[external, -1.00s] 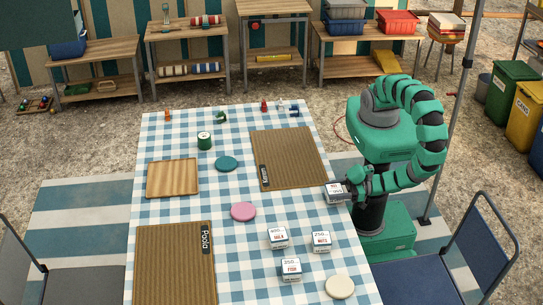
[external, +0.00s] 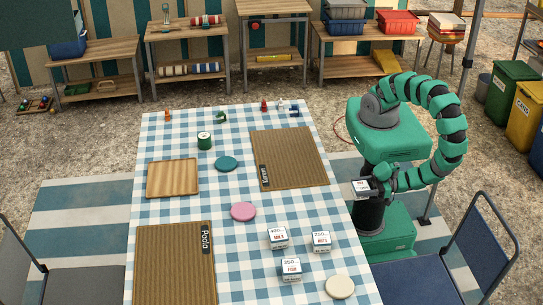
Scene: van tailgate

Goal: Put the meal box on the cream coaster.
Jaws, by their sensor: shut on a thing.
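My gripper (external: 370,187) is shut on a small white box (external: 361,187) with a dark and red label, too small to read. It holds the box in the air just beyond the table's right edge, in front of my base. The cream coaster (external: 340,287) lies at the near right of the table, with nothing on it. Three similar white boxes stand on the cloth left of and behind the coaster: one box (external: 278,238), a second (external: 321,241) and a third (external: 290,269). I cannot tell which box is the meal box.
A pink coaster (external: 243,211) and a teal coaster (external: 226,163) lie mid-table. Brown mats (external: 175,265) (external: 289,157), a wooden board (external: 172,179) and a green can (external: 204,140) are also on the table (external: 225,255). A blue chair (external: 430,275) stands at the near right.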

